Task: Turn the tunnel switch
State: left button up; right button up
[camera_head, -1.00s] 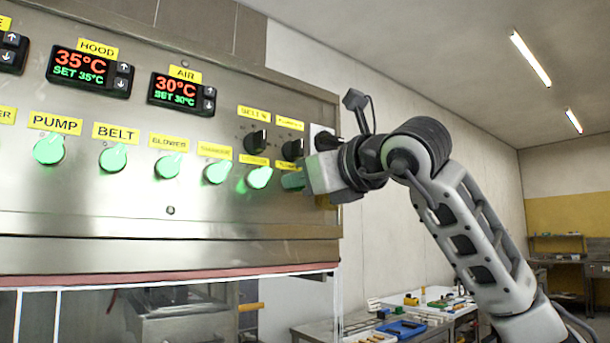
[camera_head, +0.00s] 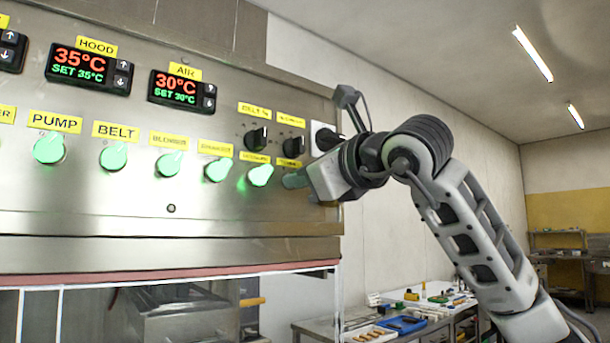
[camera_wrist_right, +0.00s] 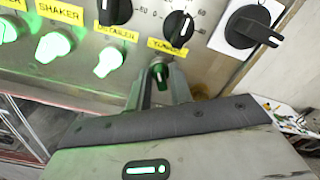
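The tunnel switch (camera_wrist_right: 160,70) is the last knob at the right of the lower row, below a yellow label that I read as TUNNEL. In the right wrist view it sits between the two fingers of my right gripper (camera_wrist_right: 161,84), which appear shut on it. It looks dull grey-green, while its neighbours glow bright green. In the head view my right gripper (camera_head: 304,180) reaches the panel from the right, tilted, and mostly hides the switch. The exact angle of the knob is hard to tell. My left gripper is not in view.
Lit green knobs, such as the one just left (camera_head: 260,175), line the steel panel (camera_head: 130,205). Black dials (camera_head: 256,138) sit just above, and a black rotary switch (camera_wrist_right: 252,27) is at the upper right. A workbench (camera_head: 330,325) with trays stands behind.

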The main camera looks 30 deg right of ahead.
jog(key=shift+o, duration=1)
